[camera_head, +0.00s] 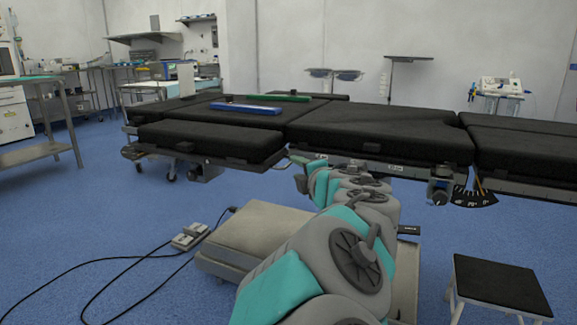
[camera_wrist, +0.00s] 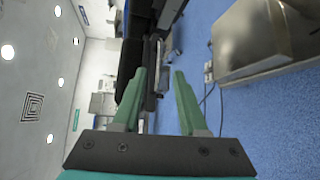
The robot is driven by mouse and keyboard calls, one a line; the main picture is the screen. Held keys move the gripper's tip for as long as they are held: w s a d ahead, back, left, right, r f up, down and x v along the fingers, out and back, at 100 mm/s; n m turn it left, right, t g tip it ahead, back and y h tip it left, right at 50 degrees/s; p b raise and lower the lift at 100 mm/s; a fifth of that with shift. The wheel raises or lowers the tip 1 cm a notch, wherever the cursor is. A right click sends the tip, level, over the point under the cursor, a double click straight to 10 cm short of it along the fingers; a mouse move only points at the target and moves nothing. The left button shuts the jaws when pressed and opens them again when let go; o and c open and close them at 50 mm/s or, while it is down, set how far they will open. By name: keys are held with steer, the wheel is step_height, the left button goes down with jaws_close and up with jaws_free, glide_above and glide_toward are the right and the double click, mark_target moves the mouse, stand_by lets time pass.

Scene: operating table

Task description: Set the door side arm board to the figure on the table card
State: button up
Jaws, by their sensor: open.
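The black operating table (camera_head: 370,128) spans the head view. A black padded board (camera_head: 210,142) juts from its near left side; I cannot tell whether it is the door side arm board. A black fan-shaped scale (camera_head: 475,198) with white marks and an orange pointer hangs below the table's right part, beside a clamp (camera_head: 438,190); its figures are too small to read. A pale upright card (camera_head: 186,78) stands on the back left table, its face unreadable. My gripper (camera_wrist: 160,75) is open and empty between its green fingers. In the head view it is low by the table's near edge, partly hidden by my arm.
A blue bar (camera_head: 246,108) and a green bar (camera_head: 292,98) lie on the table top. The table's base (camera_head: 255,235) is below, with a foot pedal (camera_head: 190,236) and cables at left. A step stool (camera_head: 498,284) stands front right.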

mark_target(290, 164)
steer(key=x, duration=0.6)
steer(key=shift+w+a+b, duration=0.15)
steer(key=shift+w+b, duration=0.15)
steer(key=shift+w, duration=0.05)
jaws_close()
stand_by(1.1)
